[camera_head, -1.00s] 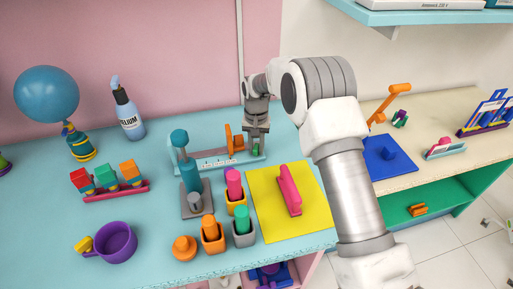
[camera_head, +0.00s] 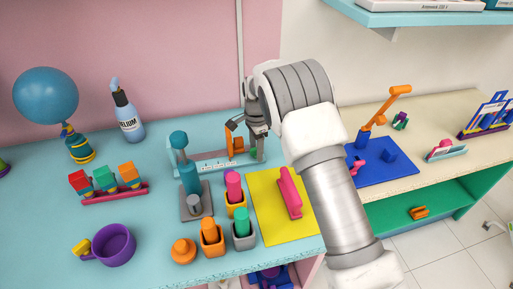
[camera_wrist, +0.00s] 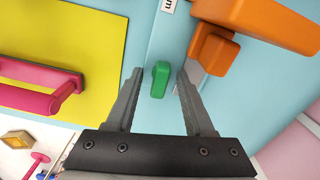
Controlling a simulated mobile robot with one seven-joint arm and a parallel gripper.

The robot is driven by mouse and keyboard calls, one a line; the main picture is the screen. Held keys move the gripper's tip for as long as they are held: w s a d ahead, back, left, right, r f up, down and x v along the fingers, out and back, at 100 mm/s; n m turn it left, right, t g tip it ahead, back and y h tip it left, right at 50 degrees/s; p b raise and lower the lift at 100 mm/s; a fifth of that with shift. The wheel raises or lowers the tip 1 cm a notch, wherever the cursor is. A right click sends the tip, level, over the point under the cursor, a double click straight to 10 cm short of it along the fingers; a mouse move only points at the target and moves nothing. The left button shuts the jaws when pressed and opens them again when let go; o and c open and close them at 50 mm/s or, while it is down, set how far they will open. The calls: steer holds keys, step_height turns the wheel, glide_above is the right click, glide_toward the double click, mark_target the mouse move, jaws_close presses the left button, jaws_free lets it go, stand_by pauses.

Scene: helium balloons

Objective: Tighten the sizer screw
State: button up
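The sizer (camera_head: 215,166) is a grey-white ruler on the blue counter, with an orange upright part (camera_head: 235,143) near its right end. Its green screw (camera_wrist: 160,80) shows as a small rounded knob in the wrist view, beside an orange block of the sizer (camera_wrist: 212,48). In the head view my gripper largely hides the screw. My gripper (camera_head: 247,138) is over the right end of the sizer. In the wrist view its two fingers stand open on either side of the knob, with gaps visible on both sides.
A yellow mat (camera_head: 268,208) with a pink handled tool (camera_head: 290,192) lies right of the sizer. A teal pump (camera_head: 189,177) and several colored holders stand in front. A helium bottle (camera_head: 127,115) and a blue balloon (camera_head: 46,95) are at left.

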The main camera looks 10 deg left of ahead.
step_height(320, 180, up, 7)
steer(key=p, duration=0.4)
steer(key=shift+r, duration=0.1)
stand_by(0.3)
steer(key=s+d+r+n+t, duration=0.1)
steer(key=s+d+r, duration=0.2)
steer(key=d+r, duration=0.3)
steer(key=s+d+r+n+y, duration=0.1)
steer(key=s+d+r+n, duration=0.2)
steer(key=r, duration=0.5)
steer(key=s+d+r+t, duration=0.1)
steer(key=s+d+r, duration=0.2)
steer(key=d+r, duration=0.4)
steer(key=s+d+r+n+t, duration=0.1)
steer(key=s+d+n, duration=0.1)
steer(key=s, duration=0.5)
steer(key=s+d+r+n+t, duration=0.1)
steer(key=s+d+n, duration=0.1)
steer(key=s+d, duration=0.3)
steer(key=s+d+r+n+t+h, duration=0.1)
steer(key=s+d, duration=0.3)
steer(key=s, duration=0.7)
steer(key=shift+d+r+n+t, duration=0.2)
steer(key=shift+n+t, duration=0.1)
steer(key=shift+n, duration=0.6)
